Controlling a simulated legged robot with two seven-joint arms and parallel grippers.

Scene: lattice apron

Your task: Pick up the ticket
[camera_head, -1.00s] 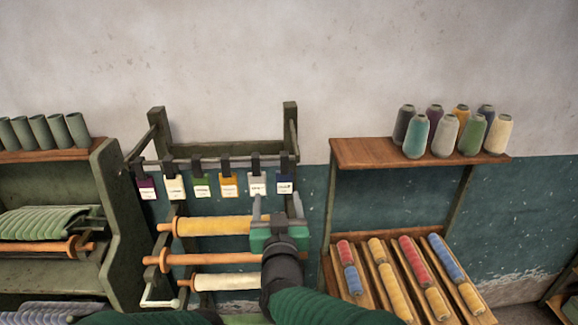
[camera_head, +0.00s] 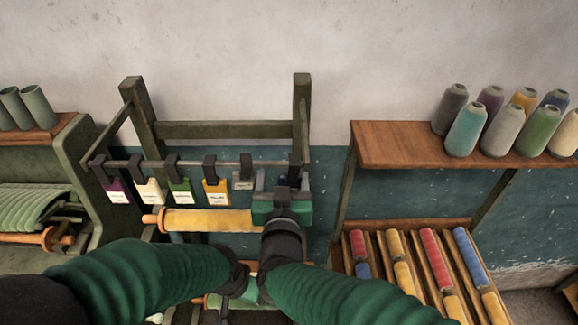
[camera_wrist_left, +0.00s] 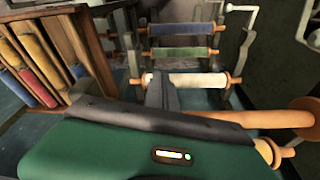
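A row of tickets hangs from dark clips on a rail: purple (camera_head: 117,191), cream (camera_head: 150,191), green (camera_head: 181,191) and orange (camera_head: 216,192). A fifth pale ticket (camera_head: 243,183) is mostly hidden beside my right gripper. My right gripper (camera_head: 283,182) is at the right end of the rail, its fingers apart; the dark clip and ticket there are largely hidden between and behind them. I cannot tell whether the fingers touch it. My left gripper is low, partly hidden by my right arm in the head view; its grey finger part (camera_wrist_left: 161,91) shows in the left wrist view.
A yellow roller (camera_head: 210,220) lies just below the tickets. A wooden shelf (camera_head: 390,145) with several thread cones stands at right, above slanted racks of spools (camera_head: 433,255). A green-grey cabinet (camera_head: 80,165) stands at left. The rack's posts (camera_head: 302,115) flank the rail.

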